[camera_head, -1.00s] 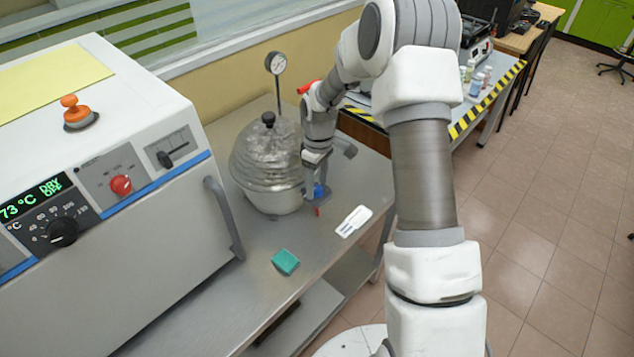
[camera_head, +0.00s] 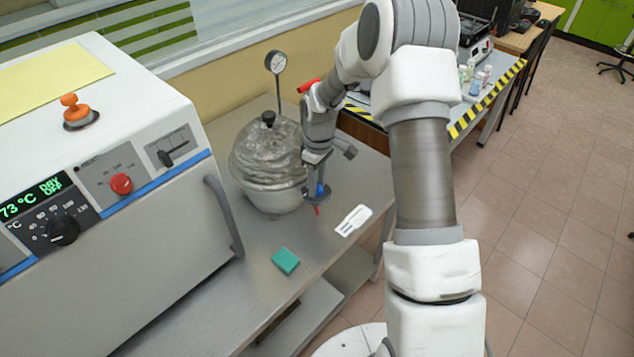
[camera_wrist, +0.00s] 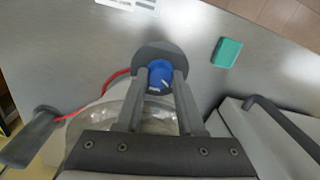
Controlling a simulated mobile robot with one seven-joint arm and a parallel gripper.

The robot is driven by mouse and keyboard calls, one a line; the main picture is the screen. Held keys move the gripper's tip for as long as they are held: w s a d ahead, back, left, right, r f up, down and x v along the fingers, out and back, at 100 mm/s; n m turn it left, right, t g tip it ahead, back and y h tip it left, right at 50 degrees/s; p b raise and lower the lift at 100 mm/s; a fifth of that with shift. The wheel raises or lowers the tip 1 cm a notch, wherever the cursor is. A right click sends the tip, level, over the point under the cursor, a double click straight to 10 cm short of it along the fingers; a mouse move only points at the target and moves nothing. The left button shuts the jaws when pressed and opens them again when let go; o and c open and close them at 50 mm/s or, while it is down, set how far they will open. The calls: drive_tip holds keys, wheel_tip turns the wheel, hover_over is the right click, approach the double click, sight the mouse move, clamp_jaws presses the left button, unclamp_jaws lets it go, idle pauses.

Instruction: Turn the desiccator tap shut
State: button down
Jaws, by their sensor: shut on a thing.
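The glass desiccator (camera_head: 268,165) with a black knob on its lid stands on the metal bench, left of my gripper. It also shows in part in the wrist view (camera_wrist: 150,115), behind the fingers. Its blue tap (camera_wrist: 160,76) lies between the two fingertips of my gripper (camera_wrist: 160,82), in front of a grey round part. In the head view the tap (camera_head: 319,190) is a small blue spot at the end of my gripper (camera_head: 316,188). My gripper is shut on the tap. A white mark shows on the tap face.
A white oven (camera_head: 140,200) with a grey handle (camera_head: 224,215) stands left. A green block (camera_head: 286,261) and a white card (camera_head: 353,220) lie on the bench (camera_head: 230,290). A gauge (camera_head: 276,62) stands behind the desiccator. A red tube (camera_wrist: 112,80) runs near the tap.

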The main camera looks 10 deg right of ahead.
drive_tip(key=shift+m, duration=0.3)
drive_tip(key=m+b, duration=0.2)
drive_tip(key=shift+f+m, duration=0.15)
drive_tip(key=shift+m, duration=0.25)
drive_tip(key=m+b, duration=0.1)
drive_tip(key=m, duration=0.1)
drive_tip(key=shift+m+b, duration=0.3)
drive_tip(key=shift+m, duration=0.1)
drive_tip(key=m+b, duration=0.1)
drive_tip(key=m, duration=0.4)
drive_tip(key=shift+t+b, duration=0.3)
drive_tip(key=shift+b, duration=0.05)
drive_tip(key=shift+r+m, duration=0.2)
drive_tip(key=shift+m, duration=0.2)
drive_tip(key=c, duration=0.5)
unclamp_jaws()
